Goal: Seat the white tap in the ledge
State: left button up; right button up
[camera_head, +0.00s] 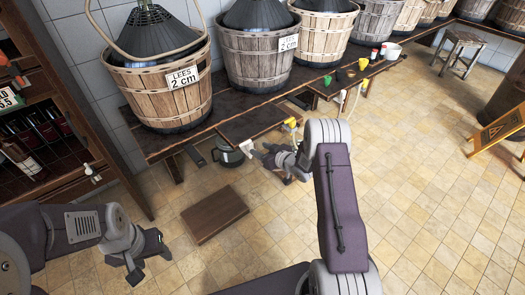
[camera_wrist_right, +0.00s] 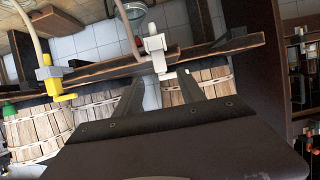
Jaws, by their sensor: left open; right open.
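The white tap (camera_head: 247,147) is at the front edge of the dark wooden ledge (camera_head: 253,121), below the baskets. In the right wrist view the white tap (camera_wrist_right: 155,50) overlaps the ledge plank (camera_wrist_right: 215,50), with a pale hose running from it. I cannot tell whether it sits in a slot or only in front of the plank. My right gripper (camera_head: 262,153) is open close to the tap. In its wrist view the tap lies just beyond and between the two fingertips, apparently not gripped. My left gripper (camera_head: 150,262) is open and empty over the floor at the lower left.
A yellow tap (camera_wrist_right: 55,80) is on the ledge beside the white one. A basket labelled 2 cm (camera_head: 160,95) and several others stand along the bench. A bottle shelf (camera_head: 60,170) stands left.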

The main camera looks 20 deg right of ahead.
pick_arm(q)
notch_tip(320, 180, down, 2)
jog(key=shift+f+b, duration=0.25)
jog(key=shift+b, duration=0.15)
pick_arm(e)
jog(key=shift+s+d, duration=0.15)
jog(key=shift+s, duration=0.45)
